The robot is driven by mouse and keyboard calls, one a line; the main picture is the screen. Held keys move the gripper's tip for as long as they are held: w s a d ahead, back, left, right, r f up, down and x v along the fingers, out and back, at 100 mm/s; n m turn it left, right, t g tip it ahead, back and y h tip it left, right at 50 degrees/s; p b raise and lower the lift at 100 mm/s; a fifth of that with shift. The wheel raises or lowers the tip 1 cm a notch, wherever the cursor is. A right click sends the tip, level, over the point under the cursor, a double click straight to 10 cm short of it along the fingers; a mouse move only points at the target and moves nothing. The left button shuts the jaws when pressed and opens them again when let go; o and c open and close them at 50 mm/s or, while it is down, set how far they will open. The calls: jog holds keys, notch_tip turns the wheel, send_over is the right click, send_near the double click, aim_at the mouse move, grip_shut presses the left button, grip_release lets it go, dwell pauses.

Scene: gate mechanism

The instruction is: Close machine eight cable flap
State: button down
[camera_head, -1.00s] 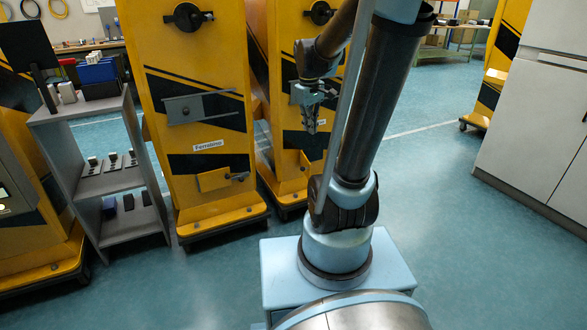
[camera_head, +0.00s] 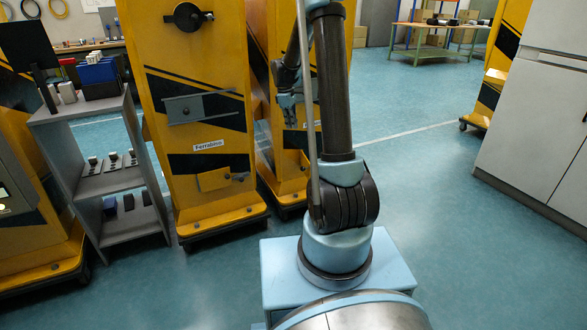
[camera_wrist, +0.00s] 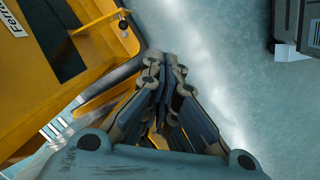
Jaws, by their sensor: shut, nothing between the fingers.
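The front yellow machine (camera_head: 200,95) bears a label reading roughly "Ferralmo" (camera_head: 208,145). Low on its front is a small yellow flap (camera_head: 213,179) with a dark knob (camera_head: 238,176). In the wrist view the flap (camera_wrist: 98,38) appears to stand out from the front, beside a dark area, with its knob (camera_wrist: 123,25) at its outer end. I cannot read a machine number. My gripper (camera_head: 290,118) is to the right of this machine, in front of a second yellow machine, higher than the flap. In the wrist view my gripper (camera_wrist: 166,62) is shut and empty, apart from the flap.
A second yellow machine (camera_head: 292,178) stands close behind to the right. A grey shelf (camera_head: 120,190) with small items is at the left. White cabinets (camera_head: 530,120) stand at the right. The floor (camera_head: 430,180) between is clear.

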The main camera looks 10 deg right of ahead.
jog(key=w+a+f+n, duration=0.2)
jog(key=w+f, duration=0.4)
jog(key=f, duration=0.4)
jog(key=w+a+f+n, duration=0.1)
jog(key=w+f+n, duration=0.2)
jog(key=w+f, duration=0.45)
jog(key=s+d+f, duration=0.1)
jog(key=d+f, duration=0.5)
jog(key=f, duration=0.6)
jog(key=shift+s+f+g+h, duration=0.2)
jog(key=shift+g+h, duration=0.1)
jog(key=shift+h, duration=0.1)
